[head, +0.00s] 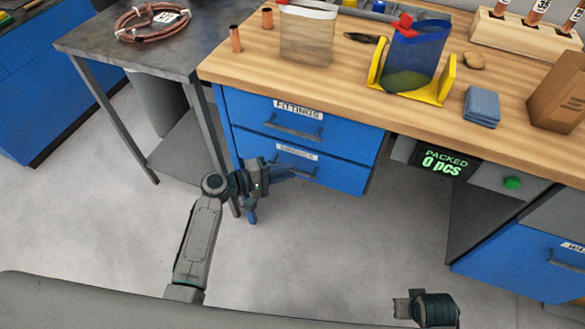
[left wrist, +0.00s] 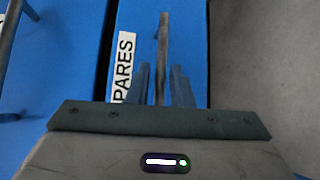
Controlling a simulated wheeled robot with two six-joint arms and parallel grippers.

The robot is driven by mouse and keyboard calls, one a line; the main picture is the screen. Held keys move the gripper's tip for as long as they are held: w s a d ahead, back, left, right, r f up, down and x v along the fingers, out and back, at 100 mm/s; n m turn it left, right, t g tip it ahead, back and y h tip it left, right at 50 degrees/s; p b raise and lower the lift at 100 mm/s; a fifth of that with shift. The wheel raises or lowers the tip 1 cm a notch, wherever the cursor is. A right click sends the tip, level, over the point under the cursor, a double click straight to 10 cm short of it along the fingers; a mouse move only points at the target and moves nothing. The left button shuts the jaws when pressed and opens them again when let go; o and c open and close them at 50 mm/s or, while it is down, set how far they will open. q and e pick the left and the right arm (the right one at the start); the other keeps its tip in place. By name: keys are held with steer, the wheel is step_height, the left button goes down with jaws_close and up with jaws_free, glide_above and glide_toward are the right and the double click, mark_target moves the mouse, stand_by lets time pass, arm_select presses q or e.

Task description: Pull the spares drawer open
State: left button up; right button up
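The spares drawer (head: 342,178) is the lower blue drawer under the wooden bench and looks closed. Its label (head: 297,152) is too small to read in the head view, but the left wrist view shows "PARES" on the label (left wrist: 123,62). Its grey bar handle (left wrist: 163,45) runs between the two fingers of my left gripper (left wrist: 162,85). The fingers look apart, with a narrow gap beside the bar. In the head view my left gripper (head: 285,172) is at the drawer front and partly hides the handle. My right gripper (head: 405,307) is at the bottom, away from the drawers.
The fittings drawer (head: 345,137), with its own handle (head: 292,130), sits directly above. A grey side table (head: 100,42) with a coiled tube stands at the left. A packed-count display (head: 443,163) hangs right of the drawers. The floor in front (head: 330,245) is clear.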

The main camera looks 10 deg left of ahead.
arm_select(q)
steer(key=shift+x, duration=1.1)
arm_select(e)
steer(key=shift+f, duration=0.3)
arm_select(q)
jaws_close()
steer(key=shift+f, duration=0.1)
